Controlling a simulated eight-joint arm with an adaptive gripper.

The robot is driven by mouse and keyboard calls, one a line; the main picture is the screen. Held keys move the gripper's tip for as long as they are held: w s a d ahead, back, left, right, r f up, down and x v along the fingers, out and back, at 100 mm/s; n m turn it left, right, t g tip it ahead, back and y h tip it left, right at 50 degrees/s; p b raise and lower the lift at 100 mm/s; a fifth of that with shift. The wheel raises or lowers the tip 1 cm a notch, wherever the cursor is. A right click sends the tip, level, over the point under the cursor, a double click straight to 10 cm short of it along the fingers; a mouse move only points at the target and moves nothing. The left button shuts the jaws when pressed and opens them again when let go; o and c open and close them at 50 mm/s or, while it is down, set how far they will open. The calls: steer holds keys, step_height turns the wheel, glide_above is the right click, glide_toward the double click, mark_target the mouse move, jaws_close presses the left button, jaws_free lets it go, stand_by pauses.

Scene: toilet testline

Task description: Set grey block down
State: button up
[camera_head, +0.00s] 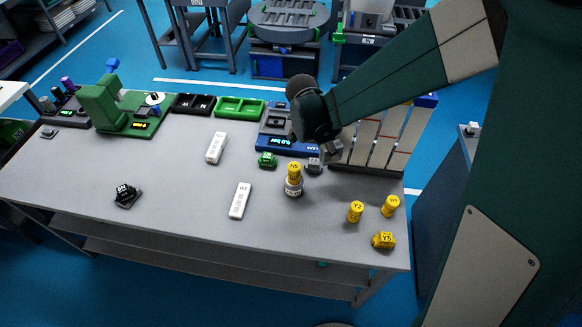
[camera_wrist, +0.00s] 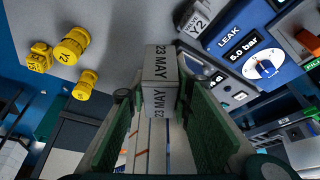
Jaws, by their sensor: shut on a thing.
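In the head view my gripper (camera_head: 327,146) is at the right back of the table, in front of the slatted rack (camera_head: 372,141). A small part of the block (camera_head: 334,148) shows there under the gripper. The rack's pale lanes (camera_wrist: 151,138) show beyond the block in the wrist view. I cannot tell whether the block touches anything below.
A blue leak tester (camera_head: 279,143) stands left of my gripper. A dark grey piece (camera_head: 314,165), a green piece (camera_head: 267,159) and a yellow-topped cylinder (camera_head: 293,176) stand close by. Several yellow pieces (camera_head: 356,211) are at the front right. The table's front middle (camera_head: 195,215) is clear.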

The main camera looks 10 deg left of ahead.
steer(key=w+a+f+n+b, duration=0.1)
steer(key=w+a, duration=0.1)
steer(key=a, duration=0.5)
steer(key=w+a+f+n+t+b, duration=0.1)
steer(key=a+n, duration=0.1)
steer(key=a, duration=0.5)
steer(key=shift+w+a+y, duration=0.2)
steer(key=shift+w+y, duration=0.1)
steer(key=shift+w, duration=0.1)
steer(key=shift+f, duration=0.1)
steer(key=shift+f+b, duration=0.75)
steer(key=shift+f, duration=2.25)
steer(key=shift+f+b, duration=0.3)
steer(key=shift+f, duration=1.55)
steer(key=shift+f, duration=0.15)
steer(key=o, duration=0.7)
